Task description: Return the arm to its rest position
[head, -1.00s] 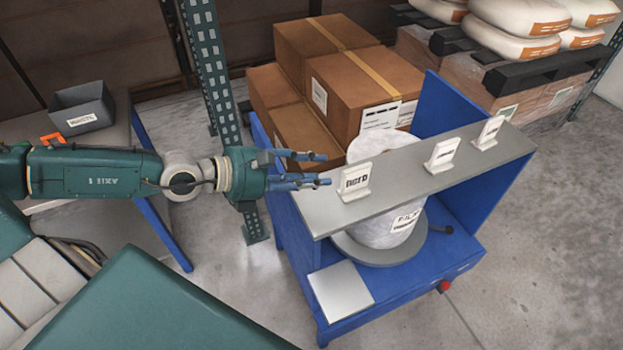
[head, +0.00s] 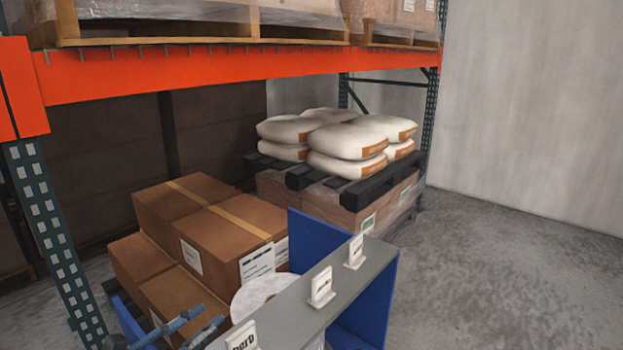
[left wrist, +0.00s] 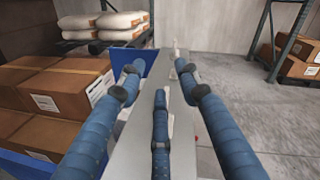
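My left gripper (head: 203,318) shows at the bottom edge of the head view, just left of a white lettered sign (head: 241,338) on the grey shelf (head: 352,295) of the blue stand (head: 362,310). In the left wrist view its blue fingers (left wrist: 158,82) are spread wide over the shelf, with nothing held between them. A white sign shows partly behind the middle finger. The rest of my left arm is outside the head view. My right gripper is in neither view.
Brown boxes (head: 225,235) stand close behind the stand. A green rack post (head: 52,235) rises at the left under an orange beam (head: 230,75). White sacks (head: 345,138) lie on a black pallet (head: 340,180). Floor (head: 500,265) at the right is clear.

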